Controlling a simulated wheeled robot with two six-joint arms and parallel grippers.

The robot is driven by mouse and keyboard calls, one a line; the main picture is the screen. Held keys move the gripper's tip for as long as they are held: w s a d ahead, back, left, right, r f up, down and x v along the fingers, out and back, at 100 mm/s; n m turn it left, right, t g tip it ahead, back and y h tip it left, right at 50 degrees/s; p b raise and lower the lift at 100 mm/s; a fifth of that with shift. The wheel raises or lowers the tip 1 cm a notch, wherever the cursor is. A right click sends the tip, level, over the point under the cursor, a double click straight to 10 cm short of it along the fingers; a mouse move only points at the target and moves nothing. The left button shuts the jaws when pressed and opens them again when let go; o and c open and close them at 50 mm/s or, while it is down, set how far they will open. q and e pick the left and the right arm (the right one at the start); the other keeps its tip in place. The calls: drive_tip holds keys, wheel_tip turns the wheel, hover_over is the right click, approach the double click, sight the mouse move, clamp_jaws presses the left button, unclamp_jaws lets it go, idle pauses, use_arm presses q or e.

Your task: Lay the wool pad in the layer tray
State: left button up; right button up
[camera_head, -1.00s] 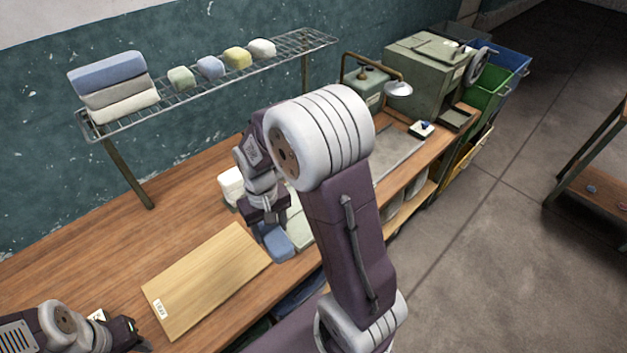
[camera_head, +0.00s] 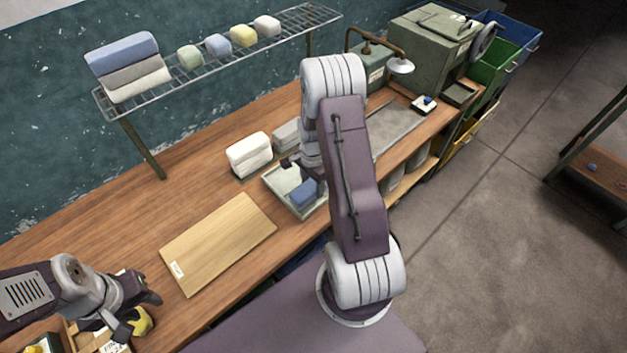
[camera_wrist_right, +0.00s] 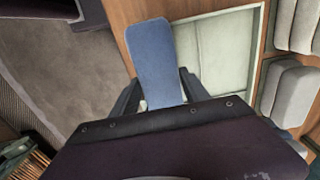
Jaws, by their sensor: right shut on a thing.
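A blue pad (camera_wrist_right: 152,50) is held in my right gripper (camera_wrist_right: 160,96), whose fingers close on its near end. In the head view the blue pad (camera_head: 303,191) shows over the front part of a shallow pale tray (camera_head: 272,186), with my arm hiding some of it. The wrist view shows the tray's rim (camera_wrist_right: 253,70) and a pale green lining or pad (camera_wrist_right: 213,50) inside; the blue pad overlaps the tray's left side. I cannot tell whether it touches. My left gripper (camera_head: 140,311) is at the lower left, fingers apart, near a yellow object (camera_head: 141,323).
A white stacked pad (camera_head: 249,155) and a grey one (camera_head: 287,136) stand behind the tray. A labelled wooden board (camera_head: 218,243) lies left of it. A wire shelf (camera_head: 190,82) above carries folded pads and small coloured blocks.

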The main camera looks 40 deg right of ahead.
sight(312, 185)
drive_tip(key=w+d+f, duration=0.2)
drive_tip(key=w, duration=0.1)
drive_tip(key=shift+w+d+f, duration=0.1)
drive_tip(key=shift+w+f, duration=0.05)
drive_tip(key=shift+f, duration=0.05)
drive_tip(key=f+p, duration=0.2)
drive_tip(key=f, duration=0.1)
drive_tip(key=shift+s+f, duration=0.2)
drive_tip(key=shift+w+f, duration=0.2)
drive_tip(key=shift+f, duration=0.1)
drive_tip(key=shift+s+f+b, duration=0.15)
drive_tip(key=shift+f+b, duration=0.05)
drive_tip(key=shift+b, duration=0.2)
drive_tip(key=o, duration=1.5)
drive_tip(key=shift+r, duration=0.1)
drive_tip(key=shift+c, duration=0.2)
drive_tip(key=shift+r, duration=0.1)
